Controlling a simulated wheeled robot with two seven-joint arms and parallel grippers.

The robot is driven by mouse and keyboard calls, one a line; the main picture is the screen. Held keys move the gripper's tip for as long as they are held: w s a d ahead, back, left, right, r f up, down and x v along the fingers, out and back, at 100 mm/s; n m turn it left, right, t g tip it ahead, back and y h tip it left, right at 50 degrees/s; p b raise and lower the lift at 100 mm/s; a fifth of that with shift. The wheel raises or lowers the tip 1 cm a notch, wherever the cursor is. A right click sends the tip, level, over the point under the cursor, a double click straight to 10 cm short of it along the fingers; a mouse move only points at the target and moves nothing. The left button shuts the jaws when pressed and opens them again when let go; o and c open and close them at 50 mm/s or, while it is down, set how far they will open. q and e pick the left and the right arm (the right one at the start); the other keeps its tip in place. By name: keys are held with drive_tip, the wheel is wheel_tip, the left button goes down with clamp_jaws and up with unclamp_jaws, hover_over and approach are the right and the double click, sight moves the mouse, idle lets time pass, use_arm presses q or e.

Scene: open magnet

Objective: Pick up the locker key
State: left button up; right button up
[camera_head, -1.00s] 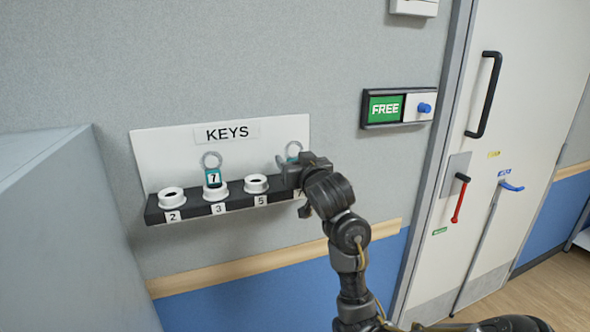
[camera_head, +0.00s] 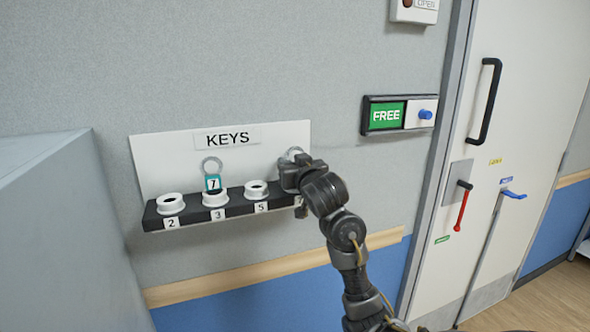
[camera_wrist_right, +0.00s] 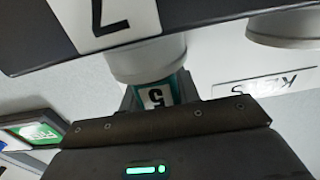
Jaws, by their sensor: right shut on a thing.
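A teal key tag marked 5 (camera_wrist_right: 157,97) sits at the mouth of the cup labelled 7 (camera_wrist_right: 145,58) in the right wrist view, which shows the rack upside down. My right gripper (camera_head: 289,178) is shut on this tag, and its metal ring (camera_head: 293,153) shows just above the jaws. The gripper hides the tag and most of that cup in the head view. A second teal tag (camera_head: 213,183), which seems to read 7, stands upright in the cup labelled 3 (camera_head: 215,199). My left gripper is not in view.
The cups labelled 2 (camera_head: 170,203) and 5 (camera_head: 256,190) look empty. A white board marked KEYS (camera_head: 160,155) stands behind the rack. A grey cabinet (camera_head: 45,240) is at left. A green FREE sign (camera_head: 386,115) and a door (camera_head: 530,90) are at right.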

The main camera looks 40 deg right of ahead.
drive_tip(key=shift+r, duration=0.1)
drive_tip(key=shift+r+p, duration=0.5)
drive_tip(key=shift+p, duration=0.15)
drive_tip(key=r+p, duration=0.3)
drive_tip(key=shift+s+a+r+p, duration=0.25)
drive_tip(key=shift+a+r+p, duration=0.1)
drive_tip(key=shift+r, duration=0.05)
drive_tip(key=s+a+r, duration=0.8)
drive_tip(key=s+a, duration=0.1)
drive_tip(key=shift+a+b, duration=0.2)
drive_tip(key=shift+b, duration=0.15)
drive_tip(key=shift+f, duration=0.1)
